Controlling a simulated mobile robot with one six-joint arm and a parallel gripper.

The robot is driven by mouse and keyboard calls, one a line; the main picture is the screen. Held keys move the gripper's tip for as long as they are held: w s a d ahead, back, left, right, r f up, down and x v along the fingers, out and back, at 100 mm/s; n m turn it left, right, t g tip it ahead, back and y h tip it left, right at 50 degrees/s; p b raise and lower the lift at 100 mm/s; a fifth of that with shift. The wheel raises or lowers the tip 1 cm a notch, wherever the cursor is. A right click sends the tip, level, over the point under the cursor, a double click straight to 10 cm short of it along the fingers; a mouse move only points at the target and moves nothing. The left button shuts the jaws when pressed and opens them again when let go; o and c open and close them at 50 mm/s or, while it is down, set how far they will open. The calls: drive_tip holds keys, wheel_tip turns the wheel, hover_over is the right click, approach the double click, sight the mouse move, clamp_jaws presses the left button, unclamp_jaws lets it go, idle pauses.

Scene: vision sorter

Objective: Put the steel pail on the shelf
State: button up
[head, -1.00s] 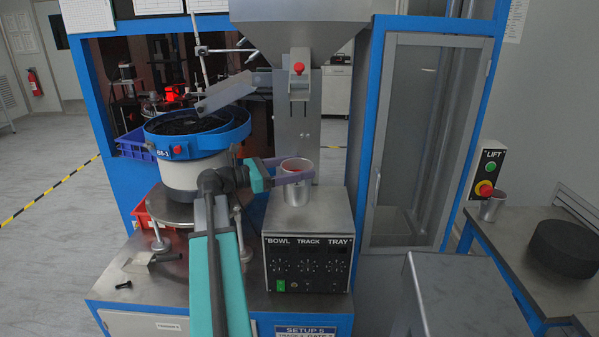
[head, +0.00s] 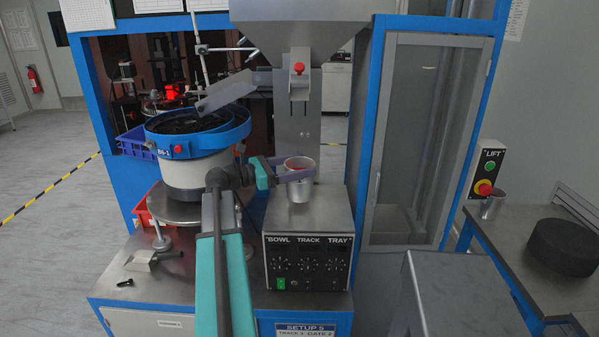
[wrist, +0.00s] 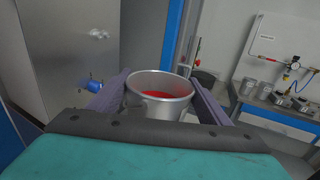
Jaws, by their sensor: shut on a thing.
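The steel pail (head: 300,189) is a small metal pail with red contents, upright at the grey control box labelled BOWL TRACK TRAY (head: 307,262). My gripper (head: 296,175) reaches it from the left, with its purple fingers around the pail near the rim. In the wrist view the pail (wrist: 160,104) sits between both fingers (wrist: 158,88), its open mouth and red inside showing. I cannot tell whether its base touches the box top. No shelf is clearly identifiable in the head view.
A blue-rimmed bowl feeder (head: 196,160) stands close left of my gripper, with a hopper (head: 300,25) above. A second metal cup (head: 491,208) and a dark round block (head: 564,247) are on the right bench. The wrist view shows a bench with several metal pots (wrist: 281,98).

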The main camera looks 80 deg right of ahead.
drive_tip(key=shift+f, duration=1.1)
drive_tip(key=o, duration=1.5)
drive_tip(key=shift+f, duration=0.15)
drive_tip(key=b+v, duration=0.2)
drive_tip(key=v, duration=1)
